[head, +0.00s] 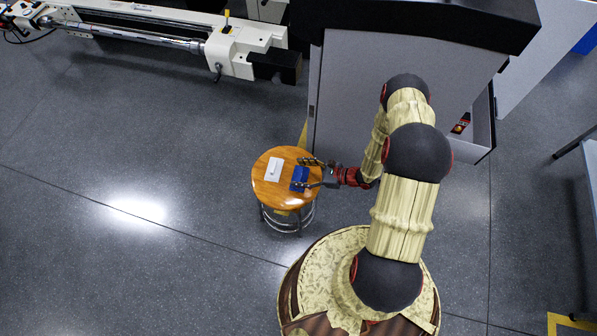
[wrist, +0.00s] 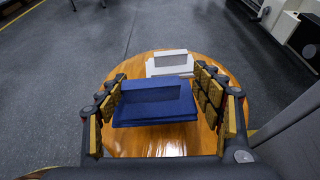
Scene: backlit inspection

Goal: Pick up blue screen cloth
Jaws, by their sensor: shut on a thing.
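The blue screen cloth (head: 299,179) is a folded blue block on the right part of a round wooden stool (head: 262,189). It also shows in the wrist view (wrist: 155,108), with a raised upright fold on a flat base. My gripper (head: 312,174) reaches in from the right at stool height. In the wrist view its two padded fingers (wrist: 160,95) stand on either side of the cloth, shut on it. The cloth appears at the stool top; I cannot tell whether it is lifted clear.
A white folded item (head: 274,169) of similar shape lies on the stool, left of the cloth; it also shows in the wrist view (wrist: 170,64). A large grey cabinet (head: 390,70) stands close behind. Open grey floor (head: 120,150) lies to the left.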

